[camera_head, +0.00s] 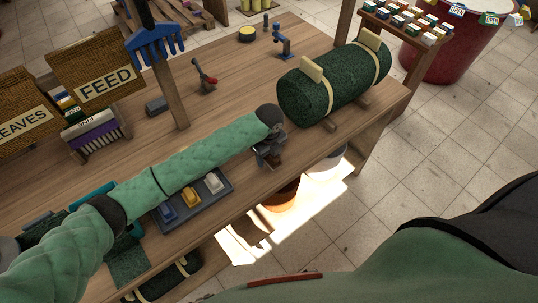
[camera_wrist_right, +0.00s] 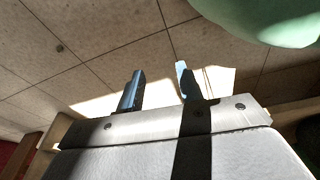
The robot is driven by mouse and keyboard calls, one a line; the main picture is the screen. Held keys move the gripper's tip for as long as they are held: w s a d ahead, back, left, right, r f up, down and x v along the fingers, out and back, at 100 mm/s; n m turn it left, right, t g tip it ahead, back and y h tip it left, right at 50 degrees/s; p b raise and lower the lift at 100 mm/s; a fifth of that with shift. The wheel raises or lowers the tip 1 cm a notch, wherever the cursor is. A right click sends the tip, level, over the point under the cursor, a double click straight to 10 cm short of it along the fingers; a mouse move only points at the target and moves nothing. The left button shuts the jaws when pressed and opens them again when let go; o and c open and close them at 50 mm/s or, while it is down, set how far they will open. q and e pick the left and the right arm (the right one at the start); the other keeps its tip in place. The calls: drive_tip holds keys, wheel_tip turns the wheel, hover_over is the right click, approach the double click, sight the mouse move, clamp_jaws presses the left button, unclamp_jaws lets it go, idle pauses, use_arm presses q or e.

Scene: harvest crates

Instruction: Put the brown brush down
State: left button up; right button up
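My left gripper (camera_head: 270,159) reaches over the front edge area of the wooden workbench, to the right of a grey tray. It is shut on a small brown thing (camera_head: 275,161), which looks like the brown brush; the fingers hide most of it. I cannot tell if it touches the bench. The grey tray (camera_head: 223,197) holds a blue piece (camera_head: 168,212), a yellow piece (camera_head: 189,196) and a white piece (camera_head: 213,182). My right gripper (camera_wrist_right: 158,84) shows in the right wrist view, fingers apart and empty, above the tiled floor.
A green strapped roll (camera_head: 325,88) lies at the right end of the bench (camera_head: 235,95). Bare bench lies between the arm and these tools.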

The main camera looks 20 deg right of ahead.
use_arm(q)
drive_tip(key=shift+r, duration=0.35)
wheel_tip(320, 180, up, 10)
drive_tip(key=b, duration=0.4)
drive_tip(key=shift+r, duration=0.2)
drive_tip(key=shift+r+b, duration=0.35)
drive_tip(key=shift+r, duration=0.25)
use_arm(e)
drive_tip(key=w+a+r, duration=0.4)
drive_tip(key=r, duration=0.4)
drive_tip(key=shift+w+r+g, duration=0.15)
drive_tip(key=shift+r+g, duration=0.1)
drive_tip(key=shift+g, duration=0.05)
use_arm(q)
drive_tip(key=shift+s+f, duration=0.1)
